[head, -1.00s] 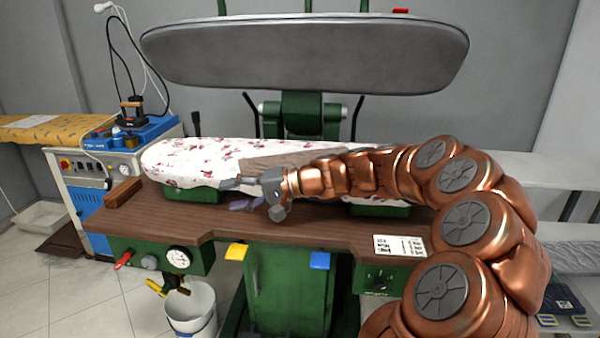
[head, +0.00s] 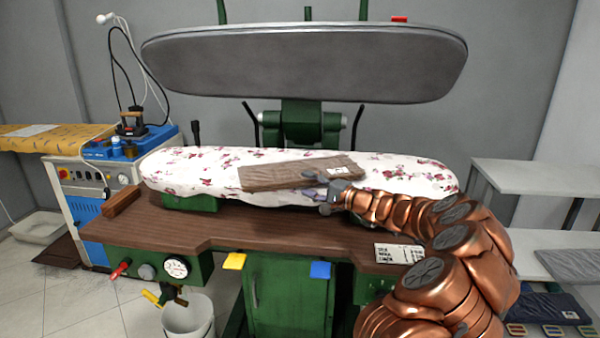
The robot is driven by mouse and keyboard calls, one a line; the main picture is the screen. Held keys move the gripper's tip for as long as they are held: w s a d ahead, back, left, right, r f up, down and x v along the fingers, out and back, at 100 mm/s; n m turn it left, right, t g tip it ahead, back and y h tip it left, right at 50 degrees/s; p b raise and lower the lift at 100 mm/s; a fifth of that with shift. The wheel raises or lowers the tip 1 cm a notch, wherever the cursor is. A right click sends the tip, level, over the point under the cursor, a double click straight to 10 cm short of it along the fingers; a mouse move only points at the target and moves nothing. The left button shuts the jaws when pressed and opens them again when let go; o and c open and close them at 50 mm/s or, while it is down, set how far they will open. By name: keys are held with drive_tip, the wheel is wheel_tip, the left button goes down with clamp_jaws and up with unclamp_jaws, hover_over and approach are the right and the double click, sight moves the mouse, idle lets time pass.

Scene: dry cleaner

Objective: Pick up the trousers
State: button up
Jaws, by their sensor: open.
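A flat brown folded piece (head: 280,175) with a white label lies on the flowered pressing board (head: 420,172); it looks like the trousers, though its grain resembles wood. My gripper (head: 311,183) is open at the near right side of this piece, close to its label. The gripper covers a little of its front edge. I cannot tell whether the fingers touch it.
The raised grey press head (head: 305,65) hangs above the board. The brown worktop (head: 270,228) has a small wooden block (head: 123,201) at left. A blue steam unit (head: 95,190) stands left, a white bucket (head: 190,318) below. White shelves (head: 530,178) and dark folded cloth (head: 545,307) are at right.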

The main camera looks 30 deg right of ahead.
sight(300, 172)
drive_tip(key=shift+a+p+x, duration=0.25)
drive_tip(key=shift+p+x, duration=0.05)
drive_tip(key=shift+x, duration=1.6)
drive_tip(key=shift+s, duration=0.1)
drive_tip(key=shift+f, duration=0.1)
clamp_jaws()
